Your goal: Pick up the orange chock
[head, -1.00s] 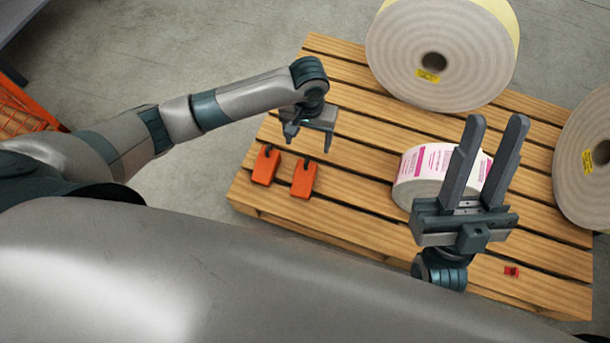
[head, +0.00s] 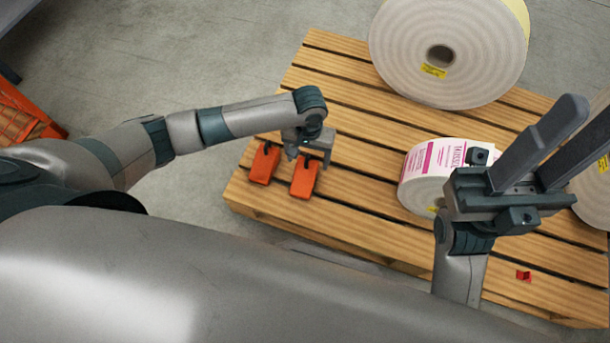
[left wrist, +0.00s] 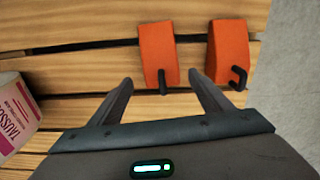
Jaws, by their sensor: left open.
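Two orange chocks with black handles lie on the wooden pallet's left part. In the head view, one chock (head: 264,164) is at the left and the other chock (head: 303,180) is right of it, partly covered at its top by my left gripper (head: 310,148). In the left wrist view, the open left gripper (left wrist: 161,82) has its fingers pointing at the nearer chock (left wrist: 156,48), whose handle lies between the fingertips. The other chock (left wrist: 229,48) is to the right. My left gripper is empty. My right gripper (head: 588,112) is open and empty at the right, one finger running out of frame.
The pallet (head: 350,195) carries a label roll (head: 422,178) with pink print, which is beside my right gripper. A large roll (head: 450,50) stands at the back and another (head: 595,200) at the right. A small red piece (head: 523,275) lies near the front edge.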

